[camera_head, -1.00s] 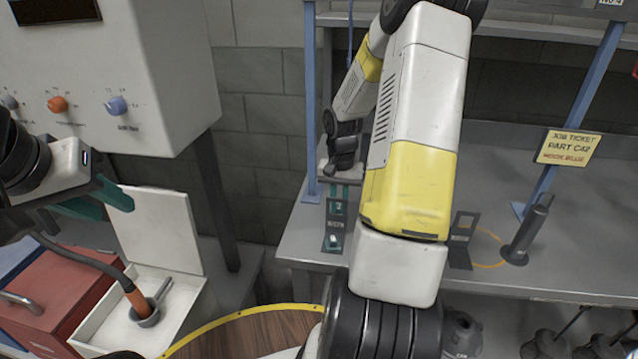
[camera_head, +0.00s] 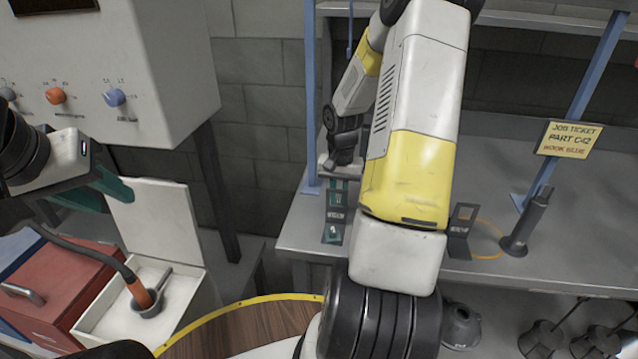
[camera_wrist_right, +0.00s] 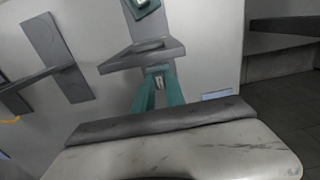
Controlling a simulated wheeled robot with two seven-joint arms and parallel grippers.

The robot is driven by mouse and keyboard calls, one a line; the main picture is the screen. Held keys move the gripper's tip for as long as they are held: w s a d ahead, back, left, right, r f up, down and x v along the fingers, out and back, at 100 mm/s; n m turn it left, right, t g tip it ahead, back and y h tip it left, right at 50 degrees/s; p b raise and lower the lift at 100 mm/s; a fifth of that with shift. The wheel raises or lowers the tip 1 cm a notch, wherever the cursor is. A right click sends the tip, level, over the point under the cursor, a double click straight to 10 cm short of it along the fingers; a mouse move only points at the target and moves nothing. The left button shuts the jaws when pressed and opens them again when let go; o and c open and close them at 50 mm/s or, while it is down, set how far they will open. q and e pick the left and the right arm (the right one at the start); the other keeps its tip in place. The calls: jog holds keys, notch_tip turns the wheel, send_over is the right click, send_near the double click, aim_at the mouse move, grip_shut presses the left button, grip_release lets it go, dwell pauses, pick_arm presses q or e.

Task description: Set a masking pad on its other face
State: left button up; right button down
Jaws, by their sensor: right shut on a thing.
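A dark grey piece with a pale label, seemingly the masking pad (camera_head: 336,214), is at the left front of the grey bench. It also shows in the right wrist view (camera_wrist_right: 140,58), with a flat ledge across the fingertips. A small teal part with a white mark (camera_head: 333,234) shows at its near end. My right gripper (camera_head: 338,187) is shut on the pad's far side; its teal fingers also show in the right wrist view (camera_wrist_right: 159,76). The exact grip is too small to tell. My left gripper (camera_head: 98,198) is at the left, its teal fingers apart, with nothing visible between them.
A second dark piece (camera_head: 461,236) stands on the bench by an orange ring (camera_head: 487,242) and a dark post (camera_head: 526,224). A blue upright (camera_head: 311,100) rises near the pad. At left are an open white box (camera_head: 105,303) and a red box (camera_head: 62,290).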

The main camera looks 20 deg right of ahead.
jog(key=shift+f, duration=0.2)
dwell(0.4)
jog(key=c, duration=1.3)
grip_release()
jog(key=shift+r, duration=0.15)
notch_tip(320, 180, up, 8)
jog(key=shift+f, duration=0.2)
jog(key=s+a+r+n+t, duration=0.2)
jog(key=s+a+r, duration=0.1)
jog(key=a+r, duration=0.3)
jog(key=s+a+r+n+t, duration=0.1)
jog(key=s+a+r, duration=0.25)
jog(key=r, duration=0.45)
jog(key=s+a+r+n+t+y, duration=0.1)
jog(key=s+a+r+n, duration=0.1)
jog(key=s, duration=0.3)
jog(key=s+a+r+n+t+y, duration=0.1)
jog(key=s+a+r+n+t, duration=0.1)
jog(key=s+a+r, duration=0.2)
jog(key=shift+s+a, duration=0.65)
jog(key=shift+s, duration=0.5)
